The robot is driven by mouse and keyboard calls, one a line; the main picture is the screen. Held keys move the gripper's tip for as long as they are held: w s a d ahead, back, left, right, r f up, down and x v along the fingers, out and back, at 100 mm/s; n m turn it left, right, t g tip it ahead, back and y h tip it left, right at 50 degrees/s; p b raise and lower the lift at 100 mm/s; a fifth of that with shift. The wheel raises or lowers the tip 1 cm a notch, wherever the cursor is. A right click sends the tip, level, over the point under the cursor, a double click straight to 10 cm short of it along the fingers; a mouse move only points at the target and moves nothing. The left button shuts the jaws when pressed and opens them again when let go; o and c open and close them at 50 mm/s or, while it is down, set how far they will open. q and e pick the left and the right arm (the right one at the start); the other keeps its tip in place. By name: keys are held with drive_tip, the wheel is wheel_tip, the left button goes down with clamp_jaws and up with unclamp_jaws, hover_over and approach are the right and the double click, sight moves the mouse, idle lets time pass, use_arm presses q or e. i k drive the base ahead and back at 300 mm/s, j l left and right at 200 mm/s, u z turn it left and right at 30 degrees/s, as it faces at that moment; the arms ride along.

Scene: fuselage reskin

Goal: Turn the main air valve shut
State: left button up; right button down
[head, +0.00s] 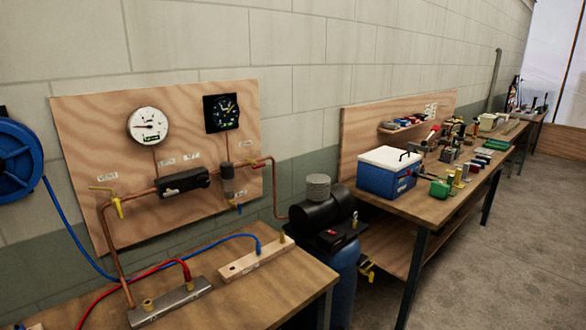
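A plywood panel (85,140) on the block wall carries copper pipework. A yellow-handled valve (117,205) sits on the pipe at the panel's lower left; its handle appears to point downward. A small blue handle (239,208) hangs below the grey cylindrical fitting (227,180) at the right of the panel. The labels are too small to read, so I cannot tell for certain which one is the main air valve. Neither of my grippers is in view.
A white gauge (148,126) and a black gauge (221,113) are above the pipes. A front bench (265,290) holds a metal manifold (170,305) with a red hose. A blue hose reel (18,160) is at left. A compressor (325,210) stands between benches. Floor (500,260) is clear at right.

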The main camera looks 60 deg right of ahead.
sight(255, 166)
drive_tip(key=z, duration=1.85)
drive_tip(key=i+l+u, duration=0.1)
drive_tip(key=u, duration=0.25)
drive_tip(key=l+u, duration=0.35)
drive_tip(key=i+l+u, duration=0.1)
drive_tip(key=u, duration=0.25)
drive_tip(key=l+u, duration=0.45)
drive_tip(key=l, duration=1.15)
drive_tip(key=k+l+u, duration=0.1)
drive_tip(key=l, duration=0.45)
